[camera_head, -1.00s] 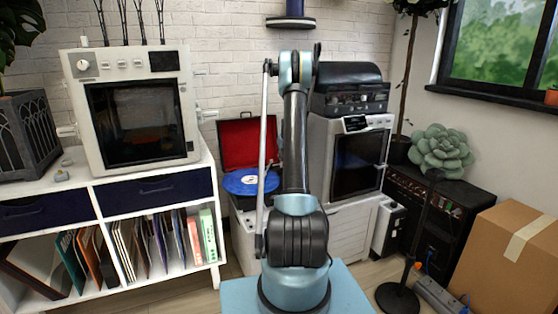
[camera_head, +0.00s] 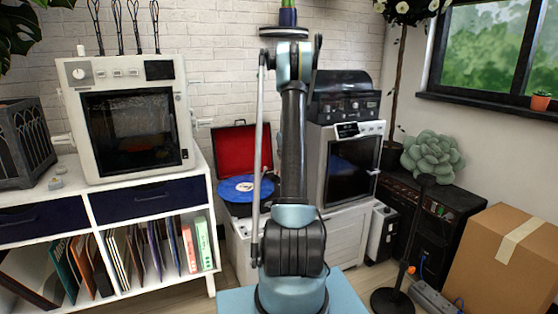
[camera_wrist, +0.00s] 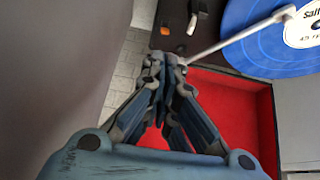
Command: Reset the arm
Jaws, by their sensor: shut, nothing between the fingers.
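My gripper (camera_wrist: 163,60) shows in the wrist view with its fingers drawn together and nothing between them. Behind it in that view are the red lid (camera_wrist: 230,110) of a record player and part of a blue record (camera_wrist: 270,35). In the head view my arm (camera_head: 293,150) rises upright in the middle. My gripper cannot be made out there. The record player (camera_head: 245,165) stands open just left of my arm, with the blue record (camera_head: 240,188) on it. I cannot tell how far the gripper is from the lid.
A white shelf unit (camera_head: 205,185) at the left bears a large boxy machine (camera_head: 135,125) and a dark planter (camera_head: 22,145). Right of my arm are another machine (camera_head: 352,165), a black amplifier (camera_head: 425,230), a thin stand (camera_head: 415,230) and a cardboard box (camera_head: 510,265).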

